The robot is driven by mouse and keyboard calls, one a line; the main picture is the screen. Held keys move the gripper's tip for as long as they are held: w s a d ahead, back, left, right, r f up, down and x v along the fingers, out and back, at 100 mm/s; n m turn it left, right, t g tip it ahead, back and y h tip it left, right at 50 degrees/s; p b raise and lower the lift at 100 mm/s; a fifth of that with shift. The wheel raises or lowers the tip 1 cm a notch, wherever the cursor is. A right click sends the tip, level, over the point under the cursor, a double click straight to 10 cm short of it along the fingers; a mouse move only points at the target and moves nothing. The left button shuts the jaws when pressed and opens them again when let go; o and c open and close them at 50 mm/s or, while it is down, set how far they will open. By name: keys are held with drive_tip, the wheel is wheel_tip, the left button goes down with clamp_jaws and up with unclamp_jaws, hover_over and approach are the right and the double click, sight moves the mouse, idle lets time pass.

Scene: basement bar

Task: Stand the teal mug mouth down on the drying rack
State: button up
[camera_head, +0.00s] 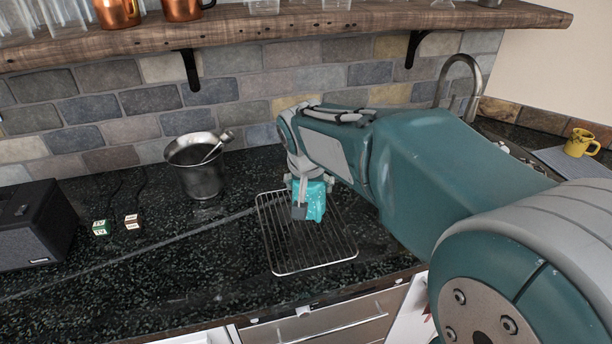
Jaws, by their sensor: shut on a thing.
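The teal mug (315,203) is in my gripper (307,192), over the middle of the drying rack. The gripper is shut on it, with a grey finger in front of its left side. The mug's mouth and handle cannot be made out, so I cannot tell which way up it is. I also cannot tell whether it touches the wires. The drying rack (312,269) is a flat wire grid lying on the dark counter near its front edge. My arm comes in from the right and covers part of the view behind the rack.
A metal bucket (203,178) with a utensil stands left of the rack. Two small boxes (100,228) and a black speaker (35,225) are farther left. A yellow mug (580,143) sits on a grey mat at the right. A wooden shelf (290,30) overhangs the back.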

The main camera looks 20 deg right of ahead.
wheel_tip(320, 180, down, 6)
drive_tip(key=shift+s+a+r, duration=0.1)
drive_tip(key=shift+a+f, duration=0.1)
drive_tip(key=shift+f, duration=1.5)
drive_tip(key=shift+f, duration=0.3)
drive_tip(key=o, duration=0.8)
drive_tip(key=v, duration=1.9)
drive_tip(key=shift+w+r, duration=0.1)
drive_tip(key=shift+w, duration=0.2)
